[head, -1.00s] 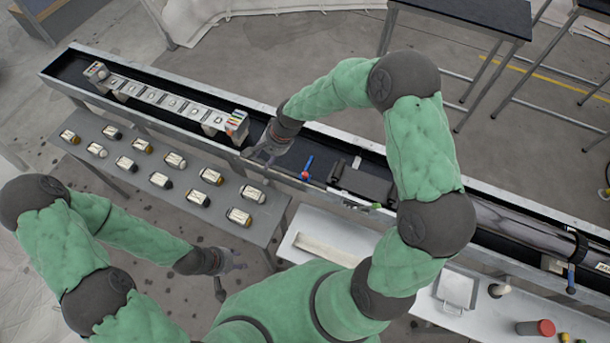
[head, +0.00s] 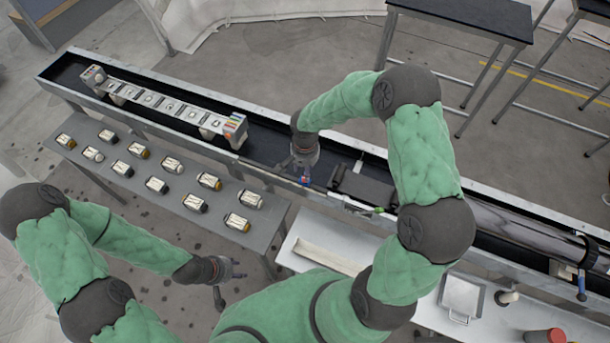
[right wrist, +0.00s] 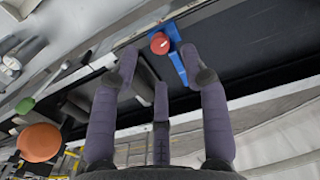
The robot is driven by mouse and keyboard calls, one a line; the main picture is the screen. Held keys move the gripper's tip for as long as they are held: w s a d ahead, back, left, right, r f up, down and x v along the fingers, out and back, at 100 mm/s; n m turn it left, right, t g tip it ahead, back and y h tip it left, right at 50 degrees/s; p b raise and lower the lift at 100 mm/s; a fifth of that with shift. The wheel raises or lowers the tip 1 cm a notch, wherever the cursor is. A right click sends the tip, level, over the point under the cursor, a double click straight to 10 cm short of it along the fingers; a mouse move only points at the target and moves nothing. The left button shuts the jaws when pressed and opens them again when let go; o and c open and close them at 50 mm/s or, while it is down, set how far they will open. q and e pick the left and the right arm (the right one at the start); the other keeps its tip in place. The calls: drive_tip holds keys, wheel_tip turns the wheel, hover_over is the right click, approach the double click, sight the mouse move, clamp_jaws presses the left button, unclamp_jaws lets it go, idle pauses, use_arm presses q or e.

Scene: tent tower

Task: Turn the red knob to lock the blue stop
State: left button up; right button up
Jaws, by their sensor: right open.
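The red knob (right wrist: 160,43) sits on the blue stop (right wrist: 177,58) at the conveyor's near rail in the right wrist view. In the head view the knob (head: 304,180) shows as a small red spot just below my right gripper (head: 301,168), which covers most of the blue stop. My right gripper (right wrist: 158,65) is open, with its fingertips spread around the near side of the knob. No finger clearly touches it. My left gripper (head: 232,277) is open and empty, over the floor beside the grey table.
A long conveyor trough (head: 262,150) runs across the view and carries a light rack (head: 165,103) at left. A dark block (head: 365,186) lies right of the stop. Another blue handle (head: 582,285) is at right.

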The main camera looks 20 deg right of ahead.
drive_tip(key=shift+f, duration=2.25)
clamp_jaws()
